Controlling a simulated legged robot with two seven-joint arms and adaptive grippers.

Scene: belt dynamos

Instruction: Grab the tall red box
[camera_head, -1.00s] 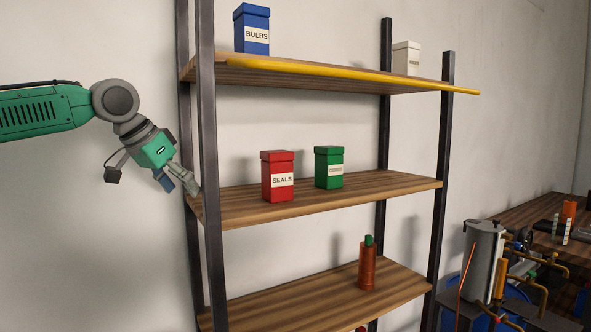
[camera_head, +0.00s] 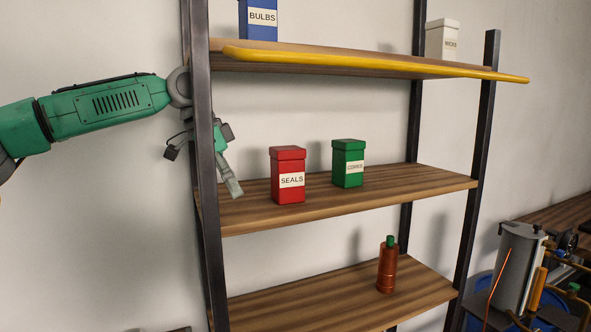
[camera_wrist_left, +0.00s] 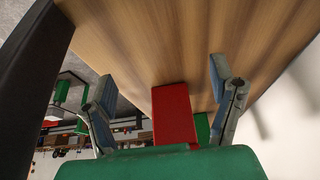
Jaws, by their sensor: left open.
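The tall red box (camera_head: 288,176), labelled SEALS, stands upright on the middle shelf. My left gripper (camera_head: 235,188) is behind the front left post, over the left end of that shelf, to the left of the red box and apart from it. In the left wrist view the open fingers (camera_wrist_left: 165,115) stand wide apart, and the red box (camera_wrist_left: 174,112) shows between and beyond them. Nothing is held. The right gripper is in neither view.
A green box (camera_head: 348,163) stands right of the red one on the middle shelf (camera_head: 420,188). A dark post (camera_head: 205,150) stands in front of my left wrist. The yellow-edged upper shelf (camera_head: 370,62) holds blue and white boxes. A reddish bottle (camera_head: 387,268) stands below.

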